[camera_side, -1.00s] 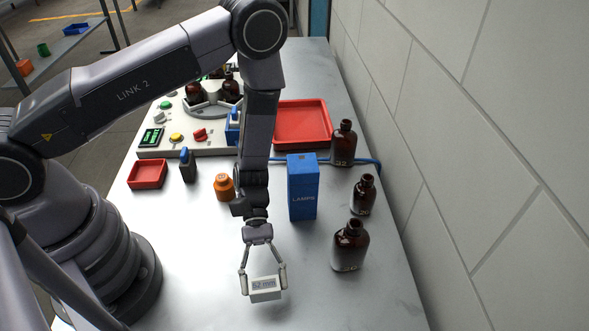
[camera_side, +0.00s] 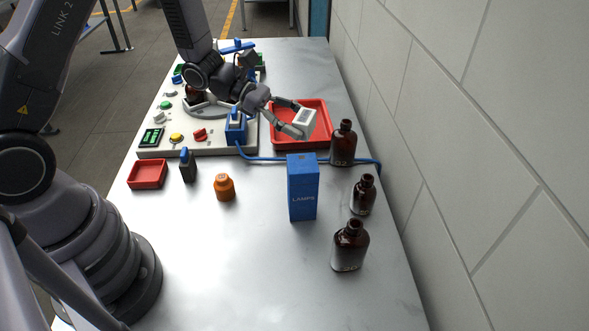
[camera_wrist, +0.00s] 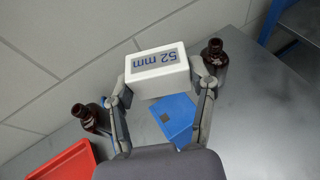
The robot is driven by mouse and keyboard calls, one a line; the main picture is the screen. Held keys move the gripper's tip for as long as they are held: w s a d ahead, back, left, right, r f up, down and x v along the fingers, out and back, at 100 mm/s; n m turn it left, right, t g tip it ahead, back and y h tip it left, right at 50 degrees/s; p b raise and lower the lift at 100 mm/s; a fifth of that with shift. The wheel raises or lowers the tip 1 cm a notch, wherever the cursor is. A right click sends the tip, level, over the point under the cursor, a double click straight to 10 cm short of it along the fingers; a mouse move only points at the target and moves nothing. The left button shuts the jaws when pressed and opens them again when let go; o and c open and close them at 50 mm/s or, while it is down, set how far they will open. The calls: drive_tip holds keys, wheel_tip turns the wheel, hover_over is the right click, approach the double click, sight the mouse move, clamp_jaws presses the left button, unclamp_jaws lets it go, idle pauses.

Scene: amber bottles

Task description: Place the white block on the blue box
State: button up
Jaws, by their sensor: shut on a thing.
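My gripper (camera_side: 288,117) is shut on the white block (camera_side: 304,120), which is tilted and held in the air in front of the large red tray in the side view. In the wrist view, the white block (camera_wrist: 157,72) shows its "52 mm" label between my gripper's two fingers (camera_wrist: 158,85). The blue box (camera_side: 303,190), marked "LAMPS", stands upright on the table, apart from the block and nearer the side camera. In the wrist view the blue box (camera_wrist: 172,118) lies beyond and below the block, which hides part of it.
Amber bottles (camera_side: 343,143) (camera_side: 363,195) (camera_side: 350,246) stand right of the box by the wall. The large red tray (camera_side: 325,105) lies behind it. An orange jar (camera_side: 224,188) and small red tray (camera_side: 147,175) are to the left. A blue cable (camera_side: 270,159) runs behind the box.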

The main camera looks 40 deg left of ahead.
sight(297, 162)
wheel_tip(297, 162, down, 8)
drive_tip(key=shift+w+a+r, duration=0.1)
drive_tip(key=shift+r, duration=0.1)
drive_tip(key=shift+f, duration=0.1)
drive_tip(key=o, duration=1.2)
drive_tip(key=shift+c, duration=0.2)
